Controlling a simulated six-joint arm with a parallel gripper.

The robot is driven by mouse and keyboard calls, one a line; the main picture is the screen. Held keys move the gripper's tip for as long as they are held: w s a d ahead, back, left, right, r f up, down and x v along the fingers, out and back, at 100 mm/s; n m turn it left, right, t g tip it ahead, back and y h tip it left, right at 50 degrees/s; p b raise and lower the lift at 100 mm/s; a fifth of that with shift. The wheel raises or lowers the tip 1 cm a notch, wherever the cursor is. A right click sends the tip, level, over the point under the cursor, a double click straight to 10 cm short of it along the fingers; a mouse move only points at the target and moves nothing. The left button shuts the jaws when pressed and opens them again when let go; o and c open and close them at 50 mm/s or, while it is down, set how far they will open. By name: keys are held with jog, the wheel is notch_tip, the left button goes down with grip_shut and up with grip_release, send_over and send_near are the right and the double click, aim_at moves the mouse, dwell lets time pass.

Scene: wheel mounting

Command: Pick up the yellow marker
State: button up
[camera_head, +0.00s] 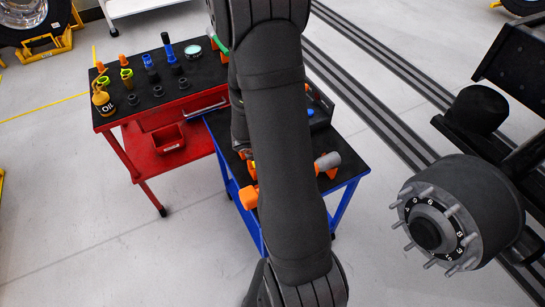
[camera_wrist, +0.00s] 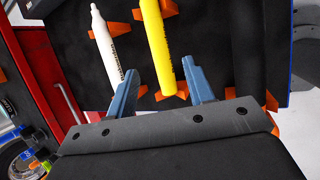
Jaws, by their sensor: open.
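The yellow marker (camera_wrist: 157,42) lies on orange holders on a black surface in the wrist view. My gripper (camera_wrist: 160,67) is open, with its two blue-grey fingers apart. In the picture, the lower end of the yellow marker lies between the fingertips, nearer the right one. I cannot tell how far below the fingers it is, and no grip on it shows. A white marker (camera_wrist: 107,45) lies to its left, just above the left finger in the picture. In the head view my arm hides the gripper and most of the marker area.
A blue cart (camera_head: 345,170) with a black top stands under my arm. Left of it is a red cart (camera_head: 124,120) with an oil bottle (camera_head: 103,100), sockets and tools. A wheel hub with studs (camera_head: 440,222) is at the right. Open floor lies at the lower left.

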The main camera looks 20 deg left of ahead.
jog(key=shift+d+x, duration=0.15)
jog(key=shift+x, duration=0.95)
jog(key=shift+d+x, duration=0.15)
jog(key=shift+x, duration=0.95)
jog(key=shift+w+f, duration=0.5)
grip_shut()
jog(key=shift+r, duration=0.1)
